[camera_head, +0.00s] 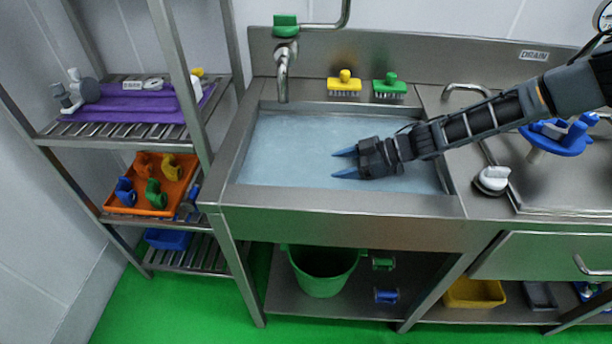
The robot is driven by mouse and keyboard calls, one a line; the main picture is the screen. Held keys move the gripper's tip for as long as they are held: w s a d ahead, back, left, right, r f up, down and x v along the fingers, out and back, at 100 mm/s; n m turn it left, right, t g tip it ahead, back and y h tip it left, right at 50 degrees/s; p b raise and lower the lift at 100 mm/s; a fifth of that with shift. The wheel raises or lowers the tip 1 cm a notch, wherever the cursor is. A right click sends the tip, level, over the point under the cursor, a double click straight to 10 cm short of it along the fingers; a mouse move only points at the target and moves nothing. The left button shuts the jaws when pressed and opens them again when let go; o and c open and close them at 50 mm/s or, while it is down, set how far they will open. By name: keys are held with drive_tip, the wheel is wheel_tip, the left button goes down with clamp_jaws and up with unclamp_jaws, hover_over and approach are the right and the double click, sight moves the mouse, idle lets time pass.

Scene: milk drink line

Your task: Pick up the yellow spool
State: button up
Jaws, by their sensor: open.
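My gripper (345,163) is over the water-filled sink (290,130), pointing left. Its two blue fingertips are apart with nothing between them. I cannot make out a yellow spool for certain. A green spool (383,262) and a blue spool (386,295) are on the shelf below the sink, well below my gripper. A yellow piece (173,166) lies in the orange tray (155,207) on the left rack, but its shape looks unlike those spools. Another small yellow thing (198,72) on the rack's top shelf is partly hidden by a post.
A yellow brush (344,86) and a green brush (390,88) stand behind the sink. The tap (283,75) rises at its back left. A green bucket (322,275) and a yellow bin (474,293) are below. The rack post (178,75) stands left of the sink.

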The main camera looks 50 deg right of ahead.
sight(307, 178)
drive_tip(key=x, duration=0.7)
drive_tip(key=shift+s+a+p, duration=0.2)
drive_tip(key=shift+p, duration=0.2)
clamp_jaws()
